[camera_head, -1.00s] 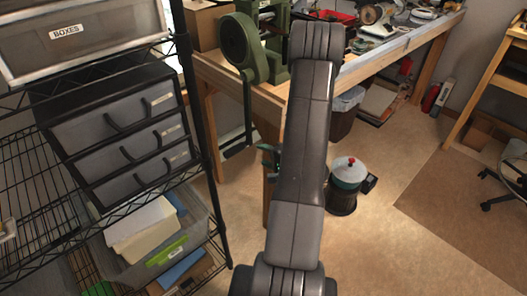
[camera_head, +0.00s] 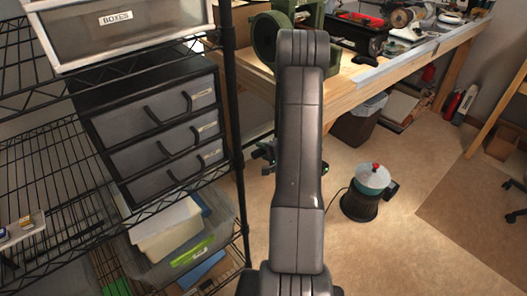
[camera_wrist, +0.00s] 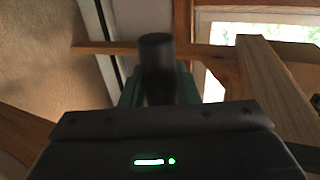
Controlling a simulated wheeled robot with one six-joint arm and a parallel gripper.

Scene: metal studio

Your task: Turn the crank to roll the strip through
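The green rolling mill (camera_head: 268,40) stands on the near end of the wooden bench, partly hidden by my arm. Its crank arm (camera_head: 277,110) hangs down beside my arm, with the dark handle (camera_head: 264,136) low beside the bench leg. My gripper (camera_head: 263,158) is mostly hidden behind my arm; teal finger tips show just below the handle. In the wrist view, the dark round handle (camera_wrist: 157,65) rises ahead of my gripper (camera_wrist: 160,92), whose green fingers show apart on either side of it. I cannot tell if they touch it. I cannot make out a strip.
A wire shelf with a grey drawer unit (camera_head: 150,125) and a box labelled BOXES (camera_head: 120,25) stands close on the left. A round canister with a pale lid (camera_head: 368,190) stands on the floor to the right. The floor at right is largely clear.

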